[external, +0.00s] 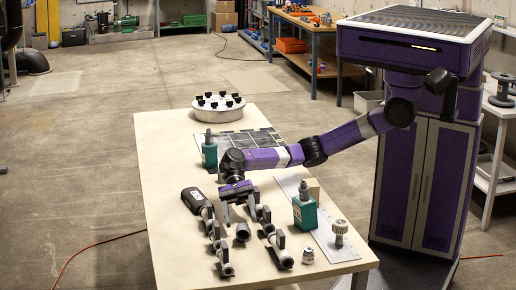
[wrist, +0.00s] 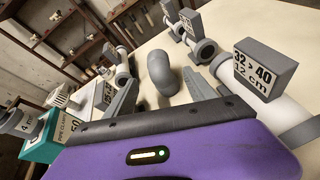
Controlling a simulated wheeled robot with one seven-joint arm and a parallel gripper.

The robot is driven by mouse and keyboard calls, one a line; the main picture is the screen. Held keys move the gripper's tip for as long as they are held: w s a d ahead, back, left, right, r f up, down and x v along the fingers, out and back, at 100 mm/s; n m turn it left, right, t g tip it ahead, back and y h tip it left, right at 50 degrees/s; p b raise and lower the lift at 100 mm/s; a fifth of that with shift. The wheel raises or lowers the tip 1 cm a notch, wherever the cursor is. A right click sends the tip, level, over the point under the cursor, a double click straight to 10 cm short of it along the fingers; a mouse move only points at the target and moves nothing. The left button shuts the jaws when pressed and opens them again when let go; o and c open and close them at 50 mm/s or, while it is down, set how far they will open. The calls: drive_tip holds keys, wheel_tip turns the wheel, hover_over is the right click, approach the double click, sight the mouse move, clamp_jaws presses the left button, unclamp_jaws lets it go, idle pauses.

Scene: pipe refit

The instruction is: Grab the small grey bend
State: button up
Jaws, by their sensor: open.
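The small grey bend (wrist: 163,73) is a smooth elbow lying on the pale table, ahead of my fingers in the wrist view. In the external view a grey piece that looks like it (external: 243,232) lies between two rows of pipe parts, just in front of my gripper (external: 238,208). My gripper also shows in the wrist view (wrist: 160,80), with its two grey fingers apart and nothing between them. The bend appears between the finger lines, a little beyond the tips. Whether the fingers are at its height is hard to tell.
A grey block labelled 32>40 (wrist: 262,62) stands close on the wrist view's right.

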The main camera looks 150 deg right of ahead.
sight(242, 226)
drive_tip(key=x, duration=0.4)
drive_tip(key=shift+w+a, duration=0.1)
drive_tip(key=shift+w, duration=0.2)
drive_tip(key=shift+r, duration=0.1)
clamp_jaws()
drive_tip(key=shift+r, duration=0.1)
